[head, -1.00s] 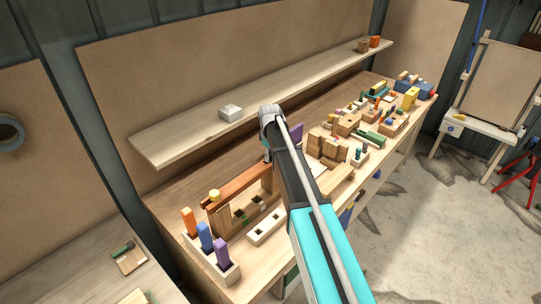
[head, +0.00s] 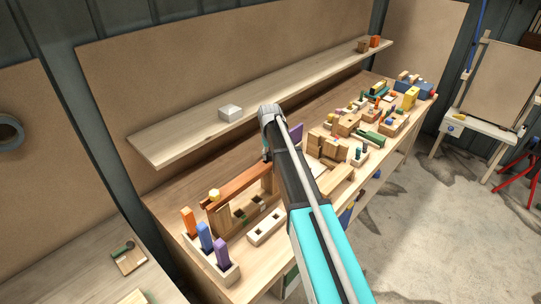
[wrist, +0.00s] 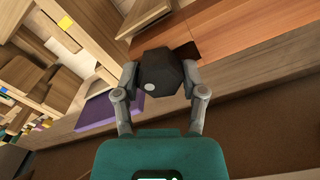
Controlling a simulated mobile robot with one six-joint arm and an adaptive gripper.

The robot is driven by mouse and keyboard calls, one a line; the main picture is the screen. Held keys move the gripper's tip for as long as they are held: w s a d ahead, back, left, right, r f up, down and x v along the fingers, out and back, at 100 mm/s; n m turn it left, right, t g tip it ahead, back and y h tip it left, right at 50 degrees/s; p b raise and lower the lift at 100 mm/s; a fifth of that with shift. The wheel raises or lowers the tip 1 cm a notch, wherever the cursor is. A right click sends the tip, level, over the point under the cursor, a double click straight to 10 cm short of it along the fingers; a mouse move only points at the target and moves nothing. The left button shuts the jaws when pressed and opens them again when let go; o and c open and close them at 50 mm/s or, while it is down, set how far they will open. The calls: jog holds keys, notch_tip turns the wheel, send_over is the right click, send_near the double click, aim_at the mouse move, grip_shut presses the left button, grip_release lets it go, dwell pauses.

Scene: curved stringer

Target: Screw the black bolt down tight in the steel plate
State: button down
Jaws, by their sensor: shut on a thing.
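The black bolt (wrist: 158,68) fills the middle of the wrist view, its faceted dark head facing the camera with a small pale dot on it. My gripper (wrist: 161,78) is shut on it, one grey finger on each side. In the head view my gripper (head: 267,156) is mostly hidden by my own arm, near the right end of a red-brown beam (head: 236,188). The bolt's shank is hidden behind its head. I cannot make out a steel plate in either view, nor whether the bolt sits in a hole.
A purple piece (wrist: 96,112) lies close to my gripper. Coloured pegs (head: 205,237) stand in front. A long shelf (head: 180,138) runs behind, and several wooden blocks crowd the bench to the right.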

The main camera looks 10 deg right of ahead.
jog(key=shift+c, duration=0.4)
grip_release()
jog(key=shift+n, duration=0.5)
